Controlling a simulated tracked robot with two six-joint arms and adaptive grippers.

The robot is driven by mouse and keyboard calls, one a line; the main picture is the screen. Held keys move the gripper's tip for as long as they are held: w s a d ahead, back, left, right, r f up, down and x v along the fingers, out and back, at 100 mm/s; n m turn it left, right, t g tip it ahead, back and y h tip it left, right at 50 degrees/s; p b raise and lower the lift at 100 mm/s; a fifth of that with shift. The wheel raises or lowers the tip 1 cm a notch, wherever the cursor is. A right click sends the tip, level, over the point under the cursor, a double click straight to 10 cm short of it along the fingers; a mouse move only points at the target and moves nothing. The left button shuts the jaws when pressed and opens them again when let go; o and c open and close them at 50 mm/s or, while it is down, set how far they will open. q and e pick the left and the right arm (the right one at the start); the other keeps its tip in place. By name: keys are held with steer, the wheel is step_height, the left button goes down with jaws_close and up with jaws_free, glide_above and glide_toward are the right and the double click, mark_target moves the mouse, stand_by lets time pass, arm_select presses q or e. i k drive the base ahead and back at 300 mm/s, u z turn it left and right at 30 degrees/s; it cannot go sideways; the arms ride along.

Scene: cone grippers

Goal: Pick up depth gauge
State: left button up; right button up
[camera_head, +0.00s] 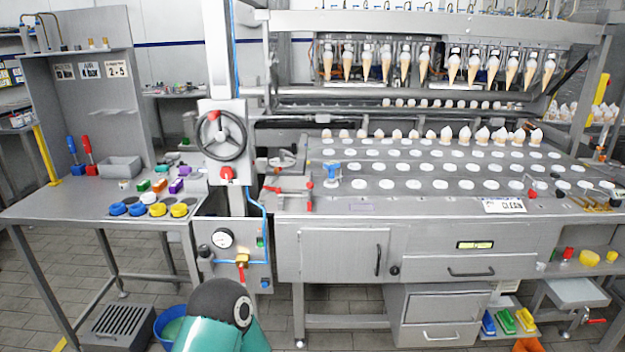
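I cannot make out for certain which thing is the depth gauge. A small upright tool with a blue top (333,171) stands near the front left of the perforated steel plate (440,197); it is too small to identify. Small tools with dark and brass parts (597,203) sit at the plate's right end, also too small to name. A teal and dark grey arm link of mine rises from the bottom edge, left of the middle. Neither of my grippers shows.
A side table (70,207) on the left holds a grey bin (120,167), coloured blocks and blue and yellow round pieces. A column with a handwheel (221,135) stands between table and machine. Cones hang above the plate. A blue bucket (172,325) is on the floor.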

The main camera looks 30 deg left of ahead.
mark_target(332, 180)
steer(key=z, duration=0.35)
steer(key=i, duration=0.1)
steer(key=u, duration=1.75)
steer(key=i, duration=0.9)
steer(key=u, duration=0.05)
